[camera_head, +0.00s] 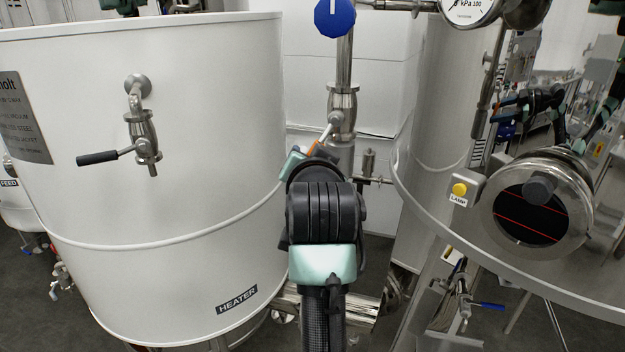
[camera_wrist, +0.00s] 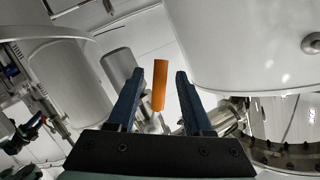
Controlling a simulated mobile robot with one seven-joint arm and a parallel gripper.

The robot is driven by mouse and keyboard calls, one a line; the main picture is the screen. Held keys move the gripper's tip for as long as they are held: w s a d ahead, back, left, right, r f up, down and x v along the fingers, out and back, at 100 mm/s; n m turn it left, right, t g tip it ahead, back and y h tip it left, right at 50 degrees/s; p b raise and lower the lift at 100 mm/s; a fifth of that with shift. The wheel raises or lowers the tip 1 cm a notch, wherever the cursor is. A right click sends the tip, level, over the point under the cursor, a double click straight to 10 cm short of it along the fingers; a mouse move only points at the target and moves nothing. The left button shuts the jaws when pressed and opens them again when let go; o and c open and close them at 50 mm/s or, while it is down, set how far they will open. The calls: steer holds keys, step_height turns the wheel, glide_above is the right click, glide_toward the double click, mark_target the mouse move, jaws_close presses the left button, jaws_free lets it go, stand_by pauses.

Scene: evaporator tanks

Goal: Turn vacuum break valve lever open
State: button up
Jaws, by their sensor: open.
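The vacuum break valve lever has an orange handle (camera_wrist: 160,84). In the wrist view it stands between the two blue fingers of my gripper (camera_wrist: 160,73), with gaps on both sides. My gripper is open. In the head view a small piece of the orange handle (camera_head: 312,148) shows just past my wrist. Its metal stem slants up right to the steel valve body (camera_head: 342,98) on a vertical pipe. My wrist hides most of the handle and the fingers there.
A white heater tank (camera_head: 170,200) fills the left, with a black-handled valve (camera_head: 98,158) on its wall. A blue knob (camera_head: 334,16) is above the valve. A steel vessel with a round sight port (camera_head: 535,212) and a yellow lamp button (camera_head: 459,189) stands right.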

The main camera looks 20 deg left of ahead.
steer(key=b+v, duration=0.2)
steer(key=v, duration=0.6)
steer(key=shift+s+b, duration=0.35)
steer(key=shift+d, duration=0.15)
steer(key=shift+c, duration=0.2)
